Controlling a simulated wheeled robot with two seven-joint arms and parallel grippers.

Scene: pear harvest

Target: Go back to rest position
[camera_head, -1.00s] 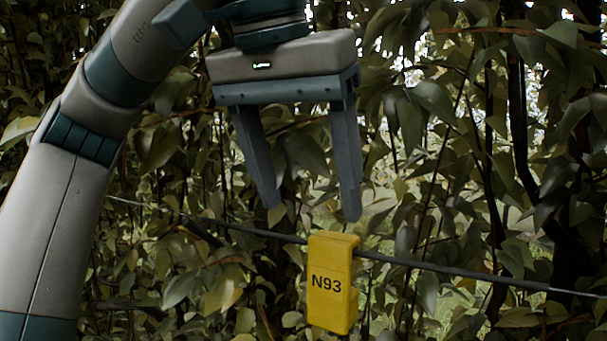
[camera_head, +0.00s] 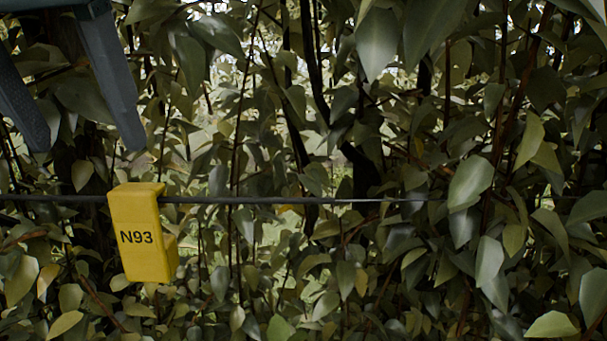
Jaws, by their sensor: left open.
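My left gripper (camera_head: 86,146) is at the upper left of the head view, cut off by the top and left edges. Its two dark fingers point down and are spread apart, with nothing between them. My right gripper is not in view.
A thin dark wire (camera_head: 300,200) runs across the view at mid height. Dense leafy branches (camera_head: 470,180) fill the scene behind and in front of it on the right. A dark stem (camera_head: 300,130) rises near the middle. No pear is clearly visible.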

